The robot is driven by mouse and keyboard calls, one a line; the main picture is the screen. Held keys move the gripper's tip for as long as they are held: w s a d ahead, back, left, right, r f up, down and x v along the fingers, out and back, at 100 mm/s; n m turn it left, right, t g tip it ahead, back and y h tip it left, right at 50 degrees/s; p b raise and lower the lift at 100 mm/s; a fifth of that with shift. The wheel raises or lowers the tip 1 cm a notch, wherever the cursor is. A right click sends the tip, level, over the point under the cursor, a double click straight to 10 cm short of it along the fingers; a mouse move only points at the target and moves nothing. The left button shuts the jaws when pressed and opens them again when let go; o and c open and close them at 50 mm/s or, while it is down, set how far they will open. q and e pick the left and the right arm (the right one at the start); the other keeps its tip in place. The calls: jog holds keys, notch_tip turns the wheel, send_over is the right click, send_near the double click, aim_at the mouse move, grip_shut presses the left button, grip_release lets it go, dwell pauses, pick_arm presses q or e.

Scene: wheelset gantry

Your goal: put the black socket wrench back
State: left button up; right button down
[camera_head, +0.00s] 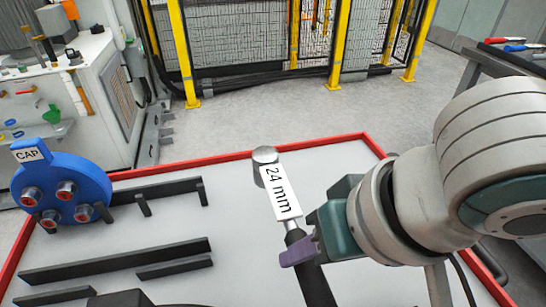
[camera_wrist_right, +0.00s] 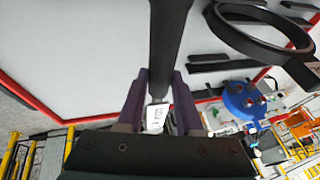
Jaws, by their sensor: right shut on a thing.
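The black socket wrench (camera_head: 312,275) is in my right gripper (camera_head: 300,250), which is shut on it. In the head view it has a white "24 mm" label (camera_head: 280,192) and a round grey head (camera_head: 264,155) at its far end. It is tilted above the white table. In the right wrist view the black handle (camera_wrist_right: 166,45) passes between the purple fingers (camera_wrist_right: 160,88), with the label (camera_wrist_right: 156,117) just beyond. I cannot tell its height over the table. My left gripper is not in view.
The white table has a red rim (camera_head: 325,143). Black holder bars (camera_head: 120,262) lie on its left side, near a blue "CAP" disc (camera_head: 70,188). A black ring (camera_wrist_right: 300,38) shows in the wrist view. A yellow-post fence (camera_head: 335,45) stands beyond.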

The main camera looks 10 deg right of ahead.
notch_tip(320, 180, down, 6)
jog(key=b, duration=0.3)
jog(key=shift+b, duration=0.4)
jog(key=shift+f+b, duration=0.5)
jog(key=shift+f, duration=0.4)
jog(key=shift+f, duration=0.6)
jog(key=shift+c, duration=2.4)
grip_release()
